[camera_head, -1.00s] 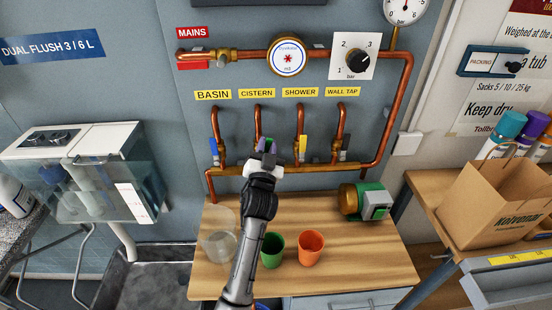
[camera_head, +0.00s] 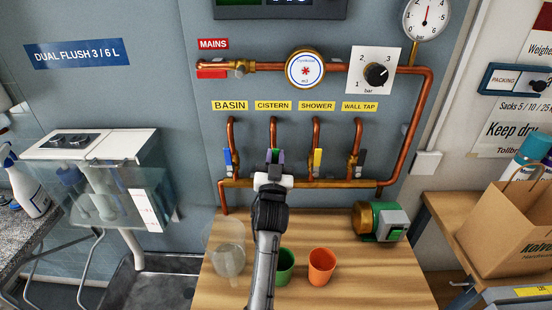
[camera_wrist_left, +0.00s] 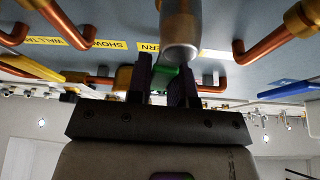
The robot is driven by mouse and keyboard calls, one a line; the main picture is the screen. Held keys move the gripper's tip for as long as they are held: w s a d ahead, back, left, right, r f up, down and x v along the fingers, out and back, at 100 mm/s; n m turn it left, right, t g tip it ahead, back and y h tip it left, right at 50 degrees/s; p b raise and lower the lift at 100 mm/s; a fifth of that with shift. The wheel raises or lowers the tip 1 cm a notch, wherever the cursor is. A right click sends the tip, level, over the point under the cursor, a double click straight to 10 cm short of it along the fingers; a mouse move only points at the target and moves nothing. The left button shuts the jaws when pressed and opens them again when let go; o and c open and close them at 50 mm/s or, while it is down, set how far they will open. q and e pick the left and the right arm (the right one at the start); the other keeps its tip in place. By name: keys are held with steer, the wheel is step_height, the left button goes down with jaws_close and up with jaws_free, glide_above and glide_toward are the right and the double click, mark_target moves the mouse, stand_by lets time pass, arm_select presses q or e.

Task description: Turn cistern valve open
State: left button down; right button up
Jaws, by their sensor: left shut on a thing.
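The cistern valve is on the copper riser (camera_head: 273,130) under the yellow CISTERN label (camera_head: 273,105). Its green handle (camera_wrist_left: 165,72) shows between the dark fingers in the left wrist view. My left gripper (camera_head: 275,158) reaches up to this valve and is shut on the handle. In the head view the gripper hides most of the handle, so its exact angle is unclear. My right gripper is in neither view.
A blue basin lever (camera_head: 227,157) and a yellow shower lever (camera_head: 317,161) flank the valve closely. The red mains lever (camera_head: 211,74) lies level above. Below, a clear jug (camera_head: 228,260), green cup (camera_head: 285,267) and orange cup (camera_head: 321,266) stand on the bench.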

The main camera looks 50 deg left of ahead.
arm_select(q)
steer(key=c, duration=1)
jaws_free()
